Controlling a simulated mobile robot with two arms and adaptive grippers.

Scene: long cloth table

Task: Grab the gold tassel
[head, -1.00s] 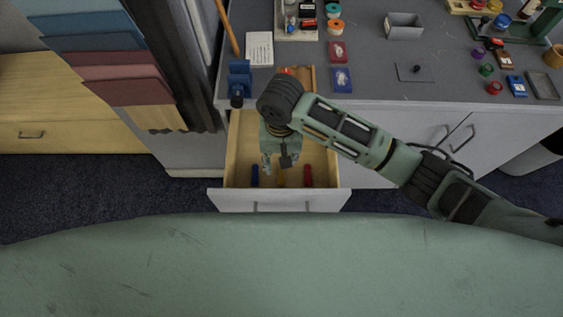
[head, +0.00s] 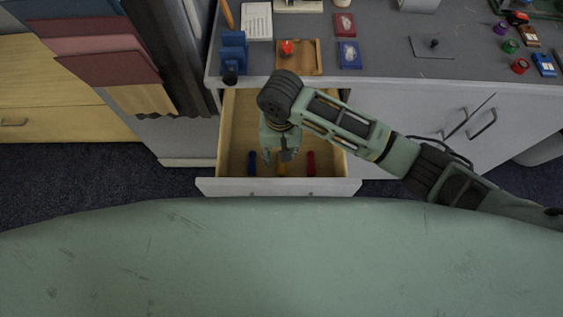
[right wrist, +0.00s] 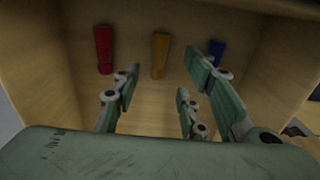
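The gold tassel (head: 281,169) lies in the open drawer (head: 229,187), between a blue tassel (head: 252,163) and a red tassel (head: 311,163). My right gripper (head: 278,157) points down over the drawer and partly covers the gold tassel's far end. In the right wrist view the gold tassel (right wrist: 160,55) lies ahead between my open fingers (right wrist: 159,80), with nothing held. There the red tassel (right wrist: 104,49) is at the left, and the blue tassel (right wrist: 217,52) is partly hidden behind a finger. My left gripper is not in view.
The drawer walls surround the tassels closely. Above is the grey counter (head: 390,65) with a wooden tray (head: 307,58), a blue stand (head: 233,55) and small boxes. Fabric samples (head: 100,55) hang at the left.

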